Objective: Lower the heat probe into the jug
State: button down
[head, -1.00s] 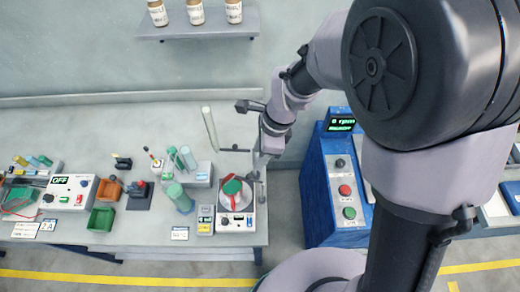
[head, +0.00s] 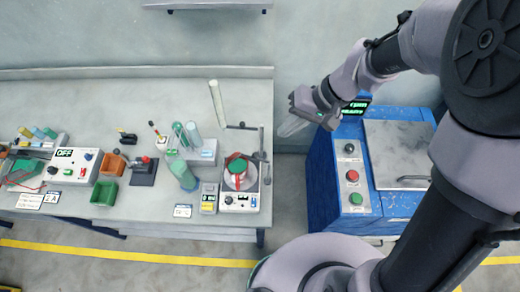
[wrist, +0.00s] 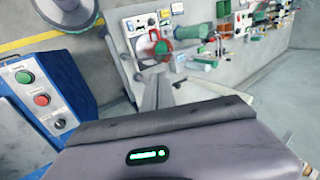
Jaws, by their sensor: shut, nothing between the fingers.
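The jug (head: 238,172), with a red handle or rim and something green on or in it, stands on the white hotplate (head: 240,202) at the bench's right end. It also shows in the wrist view (wrist: 160,47). A dark stand with a thin upright and a side arm (head: 262,150) rises beside it. I cannot tell the heat probe apart from the stand or whether its tip is in the jug. My gripper (head: 284,131) is shut and empty, right of the jug above the gap between bench and blue cabinet. Its closed fingers (wrist: 157,95) show in the wrist view.
The blue cabinet (head: 322,185) with buttons and a grey lid stands right of the bench. Green cylinders (head: 182,172), a pale tall tube (head: 216,102), bins and a white control box (head: 72,165) crowd the bench leftward.

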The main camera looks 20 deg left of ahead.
jog(key=b, duration=0.1)
send_near(248, 157)
jog(key=x, duration=0.4)
jog(key=shift+w+d+f, duration=0.1)
jog(key=shift+d+f, duration=0.15)
jog(key=shift+f, duration=0.25)
jog(key=shift+a+r+h+p, duration=0.1)
jog(key=shift+a+h+p, duration=0.5)
jog(key=shift+p, duration=0.5)
jog(key=shift+s+a+f+t+h+p, duration=0.35)
jog(key=shift+h+p, duration=0.35)
jog(key=shift+p, duration=0.35)
jog(key=shift+w+a+f, duration=0.1)
jog(key=shift+a+f, duration=0.1)
jog(key=shift+f, duration=0.05)
jog(key=shift+a+f+b, duration=0.45)
jog(key=shift+f+b, duration=0.25)
jog(key=shift+s+a+f+b, duration=0.15)
jog(key=shift+s+a+b, duration=0.1)
jog(key=shift+b, duration=0.2)
jog(key=shift+d, duration=0.1)
